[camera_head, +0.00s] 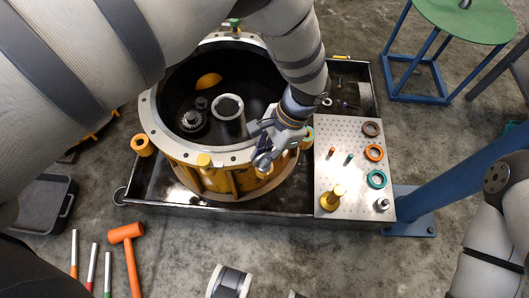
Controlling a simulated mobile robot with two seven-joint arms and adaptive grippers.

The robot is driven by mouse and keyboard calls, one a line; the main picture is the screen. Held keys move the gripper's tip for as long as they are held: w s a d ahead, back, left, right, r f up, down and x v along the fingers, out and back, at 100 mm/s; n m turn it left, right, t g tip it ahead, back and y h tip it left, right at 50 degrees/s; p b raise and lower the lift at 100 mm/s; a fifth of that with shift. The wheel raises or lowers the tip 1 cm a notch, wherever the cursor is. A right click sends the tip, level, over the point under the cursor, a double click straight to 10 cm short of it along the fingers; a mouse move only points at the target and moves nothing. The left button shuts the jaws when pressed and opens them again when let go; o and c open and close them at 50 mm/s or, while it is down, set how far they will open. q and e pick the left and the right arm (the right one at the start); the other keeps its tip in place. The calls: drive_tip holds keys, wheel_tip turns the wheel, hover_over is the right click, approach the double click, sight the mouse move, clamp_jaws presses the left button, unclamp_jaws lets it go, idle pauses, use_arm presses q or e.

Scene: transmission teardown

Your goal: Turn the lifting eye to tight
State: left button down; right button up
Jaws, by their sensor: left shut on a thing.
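The yellow transmission housing (228,182) stands open in a dark tray, with a wide grey flange (180,148) around its top. My left gripper (263,160) reaches down to the front right of this flange. Its fingers are shut on a small part at the rim, which seems to be the lifting eye; the fingers hide most of it. A bit of yellow (265,172) shows just below the fingertips. I cannot tell how far the eye is screwed in. My right arm (497,235) is at the lower right edge, and its gripper is out of view.
Orange lugs (142,145) and a yellow one (204,160) stand around the housing. A perforated plate (346,157) at the right holds coloured rings and a yellow part (334,197). A blue post (455,185) stands farther right. An orange mallet (127,236) lies on the floor.

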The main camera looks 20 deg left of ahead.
use_arm(q)
drive_tip(key=shift+w, duration=0.1)
drive_tip(key=c, duration=1.6)
unclamp_jaws()
drive_tip(key=shift+c, duration=0.2)
drive_tip(key=shift+r, duration=0.1)
drive_tip(key=v, duration=1.1)
drive_tip(key=shift+d+r, duration=0.15)
drive_tip(key=shift+r, duration=0.2)
